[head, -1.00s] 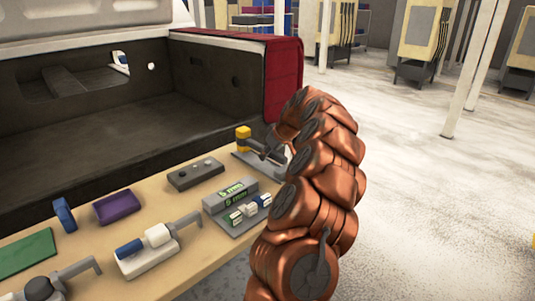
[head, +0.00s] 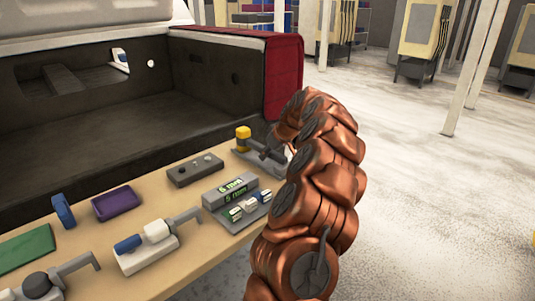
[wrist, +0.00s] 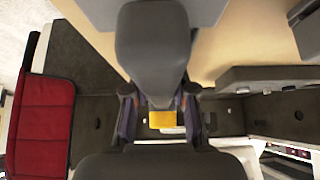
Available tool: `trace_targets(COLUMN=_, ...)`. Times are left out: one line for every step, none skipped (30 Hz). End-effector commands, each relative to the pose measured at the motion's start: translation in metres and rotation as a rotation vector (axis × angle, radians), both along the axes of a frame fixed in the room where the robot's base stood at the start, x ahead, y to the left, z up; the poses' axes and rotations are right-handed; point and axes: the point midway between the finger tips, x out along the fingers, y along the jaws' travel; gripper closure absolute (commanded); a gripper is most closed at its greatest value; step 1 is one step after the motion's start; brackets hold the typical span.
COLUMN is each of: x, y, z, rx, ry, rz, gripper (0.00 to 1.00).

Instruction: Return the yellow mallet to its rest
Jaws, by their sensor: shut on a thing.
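The yellow mallet shows its yellow head (head: 243,132) at the far right end of the wooden table in the head view. Its yellow part also shows between the fingers in the wrist view (wrist: 166,119). My gripper (wrist: 160,112) is shut on the mallet; in the head view it is mostly hidden behind my copper arm. A grey rest (head: 245,155) lies under the mallet at the table's end. I cannot tell whether the mallet touches the rest or hangs just above it, because my arm and gripper cover part of it.
On the wooden table (head: 200,238) are a grey block with holes (head: 195,170), a labelled grey stand (head: 236,192), a purple tray (head: 117,203) and a blue-and-white tool on a holder (head: 147,240). A dark truck bed with a red padded cover (head: 284,75) stands behind. Open floor is at right.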

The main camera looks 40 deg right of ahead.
Motion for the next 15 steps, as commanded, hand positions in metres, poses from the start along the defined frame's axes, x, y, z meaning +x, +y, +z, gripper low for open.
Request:
trace_targets(x=0.0001, y=-0.0002, z=-0.0008, rx=-0.001, ry=-0.001, rz=-0.001, gripper=1.00)
trace_targets(x=0.0001, y=-0.0002, z=-0.0004, rx=-0.001, ry=-0.001, rz=-0.001, gripper=0.72)
trace_targets(x=0.0001, y=-0.0002, z=-0.0001, rx=-0.001, ry=-0.001, rz=-0.001, gripper=0.68)
trace_targets(x=0.0001, y=-0.0002, z=0.0000, rx=-0.001, ry=-0.001, rz=-0.001, gripper=0.65)
trace_targets(x=0.0001, y=-0.0002, z=0.0000, rx=-0.001, ry=-0.001, rz=-0.001, gripper=0.62)
trace_targets(x=0.0001, y=-0.0002, z=-0.0002, rx=-0.001, ry=-0.001, rz=-0.001, gripper=0.58)
trace_targets(x=0.0001, y=-0.0001, z=-0.0002, rx=0.000, ry=-0.001, rz=0.000, gripper=0.55)
trace_targets(x=0.0000, y=-0.0001, z=-0.0002, rx=0.000, ry=-0.001, rz=0.000, gripper=0.52)
trace_targets(x=0.0000, y=-0.0002, z=-0.0002, rx=0.000, ry=-0.001, rz=0.000, gripper=0.47)
trace_targets(x=0.0000, y=-0.0001, z=-0.0004, rx=0.000, ry=0.000, rz=0.000, gripper=0.45)
trace_targets(x=0.0000, y=-0.0001, z=-0.0004, rx=0.000, ry=0.000, rz=0.000, gripper=0.45)
trace_targets(x=0.0000, y=-0.0001, z=-0.0004, rx=0.000, ry=0.000, rz=0.000, gripper=0.45)
trace_targets(x=0.0000, y=-0.0001, z=-0.0004, rx=0.000, ry=0.000, rz=0.000, gripper=0.45)
trace_targets(x=0.0000, y=-0.0001, z=-0.0004, rx=0.000, ry=0.000, rz=0.000, gripper=0.45)
trace_targets(x=0.0000, y=-0.0001, z=-0.0004, rx=0.000, ry=0.000, rz=0.000, gripper=0.45)
